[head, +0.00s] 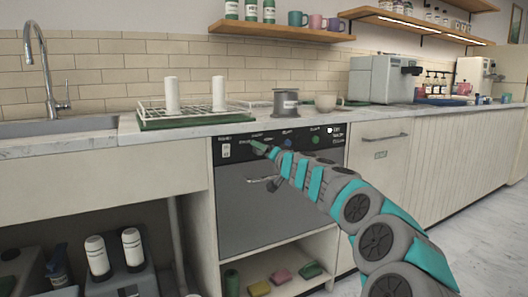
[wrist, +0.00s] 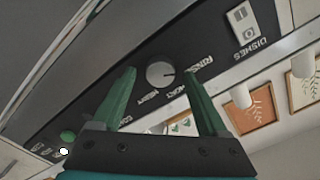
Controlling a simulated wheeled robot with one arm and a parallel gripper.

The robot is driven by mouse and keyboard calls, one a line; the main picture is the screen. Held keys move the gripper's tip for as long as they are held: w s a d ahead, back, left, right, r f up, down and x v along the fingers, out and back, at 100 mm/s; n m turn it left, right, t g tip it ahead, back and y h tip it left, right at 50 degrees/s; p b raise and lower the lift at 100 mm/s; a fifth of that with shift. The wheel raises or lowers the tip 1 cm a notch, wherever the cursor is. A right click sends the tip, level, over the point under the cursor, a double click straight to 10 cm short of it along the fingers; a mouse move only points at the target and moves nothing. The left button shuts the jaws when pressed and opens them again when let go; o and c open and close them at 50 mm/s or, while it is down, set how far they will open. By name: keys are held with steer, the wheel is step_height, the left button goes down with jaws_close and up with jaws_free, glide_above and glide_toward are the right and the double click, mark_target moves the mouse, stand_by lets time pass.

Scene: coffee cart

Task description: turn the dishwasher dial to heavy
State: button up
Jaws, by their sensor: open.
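The dishwasher (head: 255,212) stands under the counter with a black control panel (head: 318,142) along its top. In the wrist view the round grey dial (wrist: 160,75) sits on the panel, with small labels around it. A short mark on the dial seems to point right in that picture, roughly toward a word like RINSE. My gripper (wrist: 161,71) is open, its two green fingers on either side of the dial, apart from it. I cannot tell how far its tips are from the panel. In the head view my gripper (head: 259,147) is at the panel and hides the dial.
A white rocker switch (head: 226,150) is at the panel's left end, and a green button (head: 316,140) is farther right. The door handle (head: 263,179) is just below my gripper. A dish rack (head: 150,112) and grey canister (head: 286,103) stand on the counter above.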

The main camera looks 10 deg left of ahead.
jaws_close()
stand_by(0.5)
steer(key=shift+m, duration=0.3)
steer(key=m, duration=0.5)
steer(key=m+p, duration=0.1)
steer(key=m, duration=0.5)
steer(key=shift+f+m, duration=0.1)
steer(key=shift+m, duration=0.2)
steer(key=m+p, duration=0.3)
steer(key=m, duration=0.3)
steer(key=m+p, duration=0.1)
steer(key=m, duration=0.1)
steer(key=m+p, duration=0.1)
steer(key=m, duration=0.1)
steer(key=m+p, duration=0.1)
steer(key=shift+f+m, duration=0.25)
steer(key=shift+m, duration=0.15)
